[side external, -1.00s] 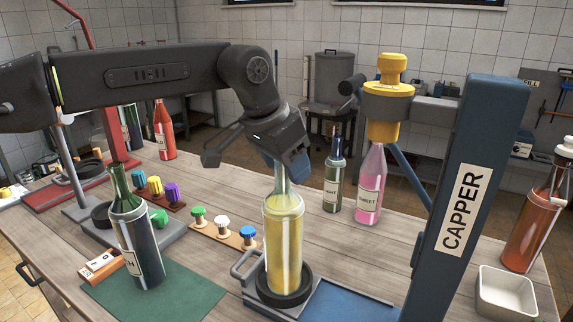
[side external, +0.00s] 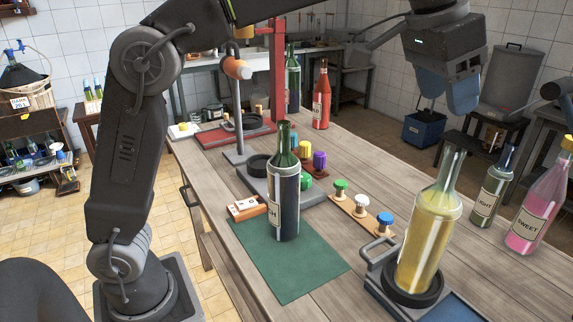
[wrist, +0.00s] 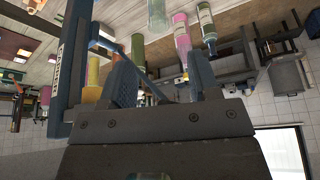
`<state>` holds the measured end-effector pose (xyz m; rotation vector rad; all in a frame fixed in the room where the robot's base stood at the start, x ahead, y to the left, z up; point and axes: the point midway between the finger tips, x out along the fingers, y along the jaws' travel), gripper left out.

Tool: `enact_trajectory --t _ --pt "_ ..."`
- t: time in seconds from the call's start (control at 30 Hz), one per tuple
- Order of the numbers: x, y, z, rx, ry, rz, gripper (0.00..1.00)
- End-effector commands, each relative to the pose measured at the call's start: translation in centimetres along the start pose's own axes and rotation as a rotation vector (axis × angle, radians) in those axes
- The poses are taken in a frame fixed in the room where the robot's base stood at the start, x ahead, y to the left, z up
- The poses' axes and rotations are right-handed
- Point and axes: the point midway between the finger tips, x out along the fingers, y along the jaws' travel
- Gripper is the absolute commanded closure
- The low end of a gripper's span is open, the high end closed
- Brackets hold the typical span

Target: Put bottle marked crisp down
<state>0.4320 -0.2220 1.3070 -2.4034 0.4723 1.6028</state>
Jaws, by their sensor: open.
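The yellow bottle (side external: 428,235), with no readable label on its visible side, stands in a black ring holder (side external: 393,290) on the blue-topped base. I cannot confirm from these views that it is the one marked crisp. My gripper (side external: 445,100) is open and empty above the bottle's neck, apart from it. Its two blue fingers also show in the wrist view (wrist: 165,80), with nothing clearly held between them.
A dark bottle (side external: 284,200) stands on a green mat (side external: 300,265). A SWEET pink bottle (side external: 538,210) and a dark green bottle (side external: 491,190) stand at the right. The capper's blue post (wrist: 70,70) shows in the wrist view.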

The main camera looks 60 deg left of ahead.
Motion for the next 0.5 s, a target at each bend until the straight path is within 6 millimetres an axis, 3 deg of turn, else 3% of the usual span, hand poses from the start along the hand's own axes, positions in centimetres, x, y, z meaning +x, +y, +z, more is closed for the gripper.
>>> enact_trajectory --t 0.17,0.37,0.5 --pt "-1.1 -2.4 3.4 -0.053 0.015 -0.023 0.44" --pt "-1.4 -5.7 11.4 -0.148 0.043 -0.066 0.44" --pt "-0.1 -7.0 17.9 -0.214 0.062 -0.097 0.44"
